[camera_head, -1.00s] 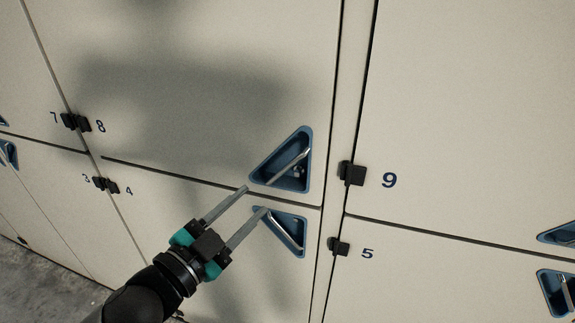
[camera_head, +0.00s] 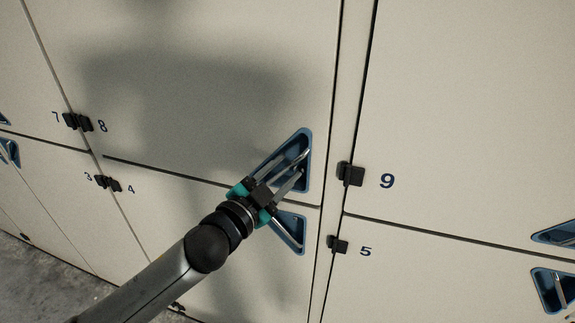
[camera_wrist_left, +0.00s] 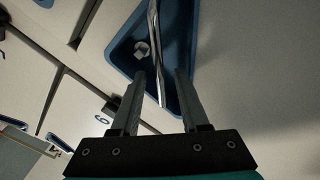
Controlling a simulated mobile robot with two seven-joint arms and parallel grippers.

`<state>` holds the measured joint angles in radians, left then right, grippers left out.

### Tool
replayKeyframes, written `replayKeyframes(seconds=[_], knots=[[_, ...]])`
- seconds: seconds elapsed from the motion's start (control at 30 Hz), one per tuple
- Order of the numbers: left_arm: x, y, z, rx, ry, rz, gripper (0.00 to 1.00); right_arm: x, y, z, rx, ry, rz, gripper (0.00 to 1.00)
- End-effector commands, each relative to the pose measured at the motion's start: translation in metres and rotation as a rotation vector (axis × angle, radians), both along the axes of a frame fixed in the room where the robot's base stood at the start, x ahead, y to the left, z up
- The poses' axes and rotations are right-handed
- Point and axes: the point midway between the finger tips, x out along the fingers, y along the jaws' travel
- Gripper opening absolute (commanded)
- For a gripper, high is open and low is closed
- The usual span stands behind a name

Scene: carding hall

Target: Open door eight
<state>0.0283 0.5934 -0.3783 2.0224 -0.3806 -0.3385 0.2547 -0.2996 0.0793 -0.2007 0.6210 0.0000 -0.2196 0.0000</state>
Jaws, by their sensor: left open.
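Door eight (camera_head: 190,70) is the cream upper door in the middle of the head view, with its number 8 (camera_head: 102,126) at the lower left. It looks closed. Its blue triangular recess (camera_head: 304,143) is at the lower right corner and holds a slanted metal handle bar. My left gripper (camera_head: 291,164) is open at this recess and partly covers it. In the left wrist view the two fingers (camera_wrist_left: 161,74) lie either side of the handle bar (camera_wrist_left: 154,35), near its end. I cannot tell whether they touch it. My right gripper is not in view.
Door four's blue recess (camera_head: 292,222) with its own bar is just below my gripper. Door nine (camera_head: 460,90) and door five (camera_head: 430,280) are to the right, past black hinges (camera_head: 350,174). Grey floor (camera_head: 40,280) shows at the lower left.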

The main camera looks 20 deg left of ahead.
Motion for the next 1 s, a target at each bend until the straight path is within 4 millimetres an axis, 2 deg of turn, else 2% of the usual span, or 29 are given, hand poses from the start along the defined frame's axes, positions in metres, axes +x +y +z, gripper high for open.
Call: replayKeyframes(seconds=[0.2, 0.53, 0.9, 1.0], knots=[[0.0129, -0.0042, 0.0007, 0.0, -0.001, -0.001, 0.45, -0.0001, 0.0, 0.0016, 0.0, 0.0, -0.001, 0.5], [0.0144, -0.0046, 0.0, 0.0, 0.0, -0.001, 0.44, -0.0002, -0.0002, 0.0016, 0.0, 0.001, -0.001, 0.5], [0.0141, -0.0046, 0.0, 0.0, 0.0, -0.001, 0.02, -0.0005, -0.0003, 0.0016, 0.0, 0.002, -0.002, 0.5], [0.0141, -0.0046, 0.0, 0.0, 0.0, -0.001, 0.0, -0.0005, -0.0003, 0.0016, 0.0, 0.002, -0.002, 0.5]])
